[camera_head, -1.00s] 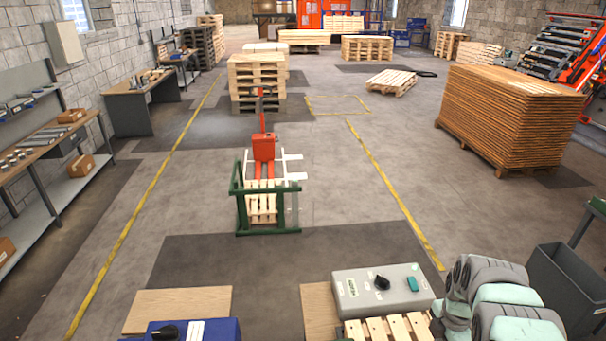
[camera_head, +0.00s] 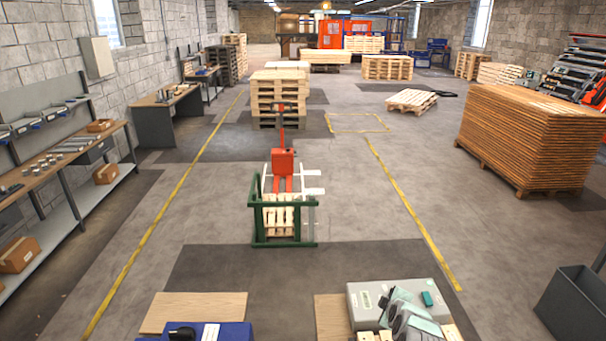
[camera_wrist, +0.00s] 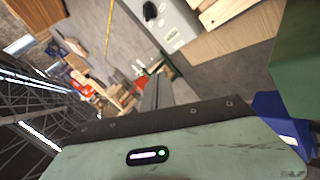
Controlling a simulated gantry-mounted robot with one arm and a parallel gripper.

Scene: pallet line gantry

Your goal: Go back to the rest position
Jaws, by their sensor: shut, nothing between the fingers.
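My gripper (camera_wrist: 163,92) shows in the wrist view as a pale green body with a dark edge and grey fingers beyond it. The fingers are shut with nothing between them. In the head view, my pale green and grey arm shows at the bottom, in front of the grey control box (camera_head: 367,300). It hides the box's black knob there. The gripper's fingertips cannot be made out in the head view. In the wrist view, the grey box (camera_wrist: 172,30) with its black knob is at the top, apart from the fingers.
A blue box (camera_head: 235,331) stands at the bottom left of the head view. A red pallet truck (camera_head: 283,162) stands behind a green frame (camera_head: 283,244) mid-floor. A dark grey bin (camera_head: 575,305) is at right. A tall board stack (camera_head: 525,135) stands behind it.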

